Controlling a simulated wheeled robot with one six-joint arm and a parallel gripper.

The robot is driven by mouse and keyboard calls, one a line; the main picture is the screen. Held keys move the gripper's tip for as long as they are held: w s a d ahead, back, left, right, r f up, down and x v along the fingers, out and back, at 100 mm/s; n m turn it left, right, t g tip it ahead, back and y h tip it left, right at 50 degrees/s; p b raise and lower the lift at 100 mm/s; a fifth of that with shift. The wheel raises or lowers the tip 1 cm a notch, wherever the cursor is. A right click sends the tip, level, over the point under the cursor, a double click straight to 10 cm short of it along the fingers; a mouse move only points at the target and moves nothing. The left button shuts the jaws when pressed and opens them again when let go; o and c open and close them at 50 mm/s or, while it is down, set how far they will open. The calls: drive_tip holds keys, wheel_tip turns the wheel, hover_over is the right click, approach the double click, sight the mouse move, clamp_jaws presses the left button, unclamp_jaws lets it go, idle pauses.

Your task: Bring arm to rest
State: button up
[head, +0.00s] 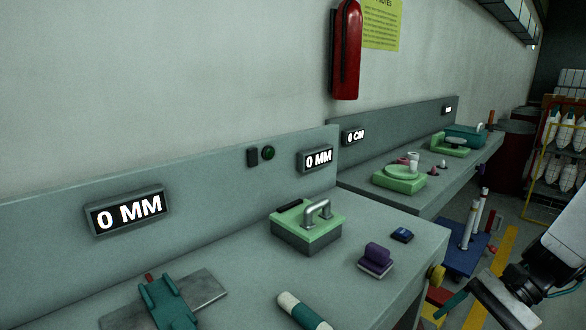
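My gripper (510,298) is at the lower right in the head view, at the end of my white and black arm. It hangs off to the right of the near bench, over the floor side. Its two teal finger parts show well apart, and I see no object held between them. The lower part of the gripper is cut off by the picture edge.
The near bench (235,272) bears a teal clamp (165,302), a green-topped box with a handle (307,228), a purple block (376,258) and a white-teal cylinder (303,311). A blue cart (466,257) with posts stands near my arm. A rack (562,150) stands behind.

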drive_tip(key=s+a+r+n+t+h, duration=0.1)
drive_tip(key=s+a+r+n+h, duration=0.2)
drive_tip(key=s+r+n+h, duration=0.1)
drive_tip(key=s+a+r+n+t+h, duration=0.1)
drive_tip(key=s+a+r+n+h, duration=0.3)
drive_tip(key=r, duration=0.5)
drive_tip(key=n+h, duration=0.2)
drive_tip(key=n, duration=0.1)
drive_tip(key=shift+a+n, duration=0.3)
drive_tip(key=shift+n, duration=0.1)
drive_tip(key=shift+s, duration=0.1)
idle(1.6)
